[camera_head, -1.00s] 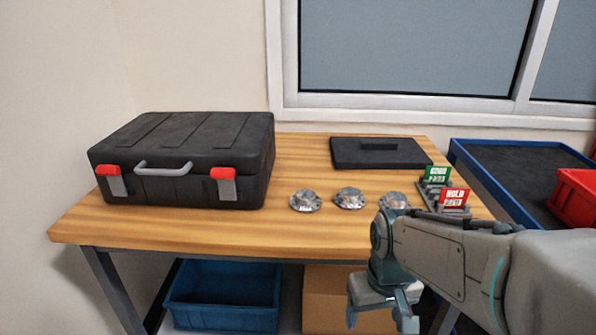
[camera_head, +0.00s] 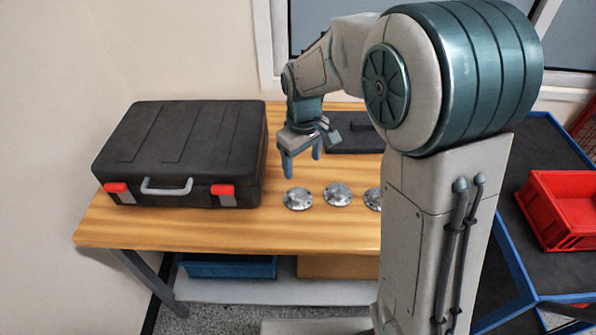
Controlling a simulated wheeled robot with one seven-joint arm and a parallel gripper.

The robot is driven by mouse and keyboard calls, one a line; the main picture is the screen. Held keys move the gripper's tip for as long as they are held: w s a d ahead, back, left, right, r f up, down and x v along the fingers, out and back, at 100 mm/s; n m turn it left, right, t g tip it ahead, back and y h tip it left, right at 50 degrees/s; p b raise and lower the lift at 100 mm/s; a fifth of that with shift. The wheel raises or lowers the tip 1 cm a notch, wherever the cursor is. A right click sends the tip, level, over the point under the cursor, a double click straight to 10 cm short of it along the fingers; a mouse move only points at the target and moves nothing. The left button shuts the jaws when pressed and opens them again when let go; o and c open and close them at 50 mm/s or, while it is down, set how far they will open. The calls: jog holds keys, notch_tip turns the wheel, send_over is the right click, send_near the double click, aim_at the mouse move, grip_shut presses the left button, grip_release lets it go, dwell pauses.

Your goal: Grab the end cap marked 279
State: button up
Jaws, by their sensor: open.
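Three round silver metal end caps sit in a row on the wooden table: a left one (camera_head: 298,198), a middle one (camera_head: 337,194) and a right one (camera_head: 374,198), which my arm partly hides. Their markings are too small to read, so I cannot tell which is 279. My gripper (camera_head: 302,170) is open and empty, pointing down above the table, just behind and above the left and middle caps. It appears apart from them.
A black case (camera_head: 185,150) with red latches stands at the left of the table (camera_head: 200,228). A flat black lidded plate (camera_head: 352,135) lies behind the gripper. A red bin (camera_head: 560,210) is on the blue-edged cart at right. A blue bin (camera_head: 228,266) sits below.

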jog(key=r, duration=0.1)
jog(key=p, duration=0.1)
send_over(298, 193)
notch_tip(298, 193, down, 8)
jog(key=shift+f+p, duration=0.85)
jog(key=shift+f, duration=2.05)
jog(key=c, duration=1.2)
